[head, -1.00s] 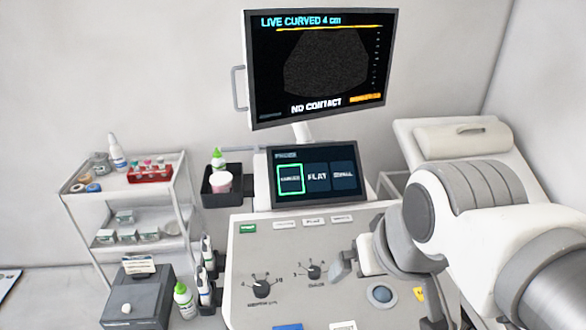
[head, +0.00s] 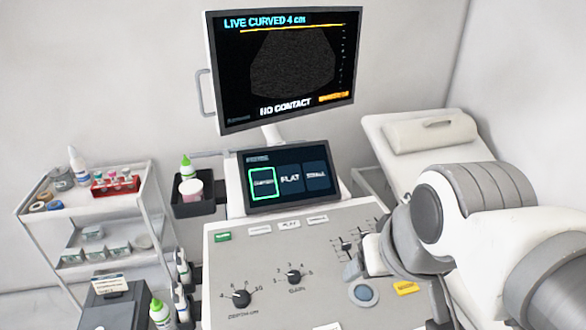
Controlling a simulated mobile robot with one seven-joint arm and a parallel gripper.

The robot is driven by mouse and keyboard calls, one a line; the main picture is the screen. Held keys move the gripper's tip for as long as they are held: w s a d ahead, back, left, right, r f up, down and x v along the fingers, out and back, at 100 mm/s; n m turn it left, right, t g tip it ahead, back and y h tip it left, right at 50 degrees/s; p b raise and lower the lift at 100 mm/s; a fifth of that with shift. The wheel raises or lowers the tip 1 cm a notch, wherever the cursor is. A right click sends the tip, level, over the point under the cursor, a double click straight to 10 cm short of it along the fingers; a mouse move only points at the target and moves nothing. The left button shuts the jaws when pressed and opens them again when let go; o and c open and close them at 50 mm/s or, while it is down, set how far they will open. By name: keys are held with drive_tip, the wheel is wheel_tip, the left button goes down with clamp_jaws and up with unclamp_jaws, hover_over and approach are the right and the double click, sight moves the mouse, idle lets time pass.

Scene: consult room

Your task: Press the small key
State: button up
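The tilted touch panel (head: 234,188) shows three tiles. The left one, outlined in green, seems to read CURVED, the middle one reads FLAT, and the right tile (head: 316,177) seems to read SMALL. Below it, the console's top edge has a green key (head: 223,236) and three white keys, the rightmost (head: 318,219) nearest my arm. Their lettering is too small to read surely. My gripper (head: 354,268) is low over the console's right part, right of and nearer than the keys, apart from them. My wrist partly hides it, so its opening is unclear.
Knobs (head: 241,299) (head: 293,277), sliders (head: 346,245), a trackball (head: 363,292) and a yellow key (head: 405,288) are on the console. The large monitor (head: 283,70) reads NO CONTACT. A bottle and cup stand in a black tray (head: 194,209). A couch (head: 385,125) stands behind right.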

clamp_jaws()
idle(1.4)
